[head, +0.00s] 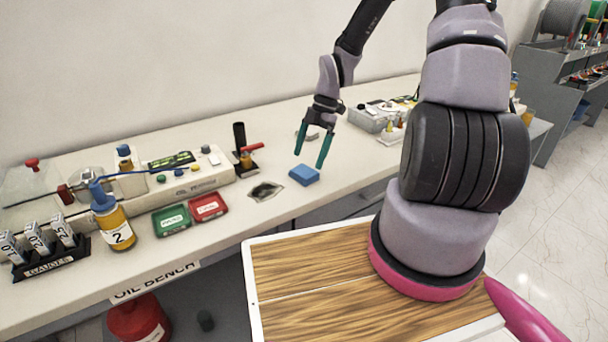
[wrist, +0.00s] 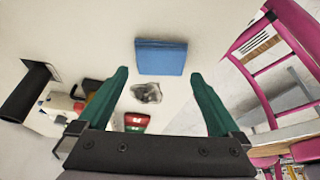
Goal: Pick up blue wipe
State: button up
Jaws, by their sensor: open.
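The blue wipe (head: 304,175) is a small blue block lying flat on the white bench near its front edge. In the wrist view the blue wipe (wrist: 161,57) is at the top centre, just beyond the fingertips and between their lines. My gripper (head: 312,160) is open, with two green fingers pointing down above and close to the wipe. In the wrist view my gripper (wrist: 160,75) has its fingers spread wide with nothing between them. I cannot tell the exact height of the fingertips over the wipe.
A dark rag or patch (head: 265,191) lies left of the wipe. Green (head: 172,219) and red (head: 208,206) trays, a black-handled device (head: 243,155) and a bottle marked 2 (head: 113,222) stand further left. Bench around the wipe is mostly clear.

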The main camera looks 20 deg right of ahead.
aim_at(304, 171)
jog(key=x, duration=0.4)
jog(key=shift+f, duration=0.25)
jog(key=c, duration=1)
jog(key=shift+o, duration=0.2)
notch_tip(304, 171, up, 10)
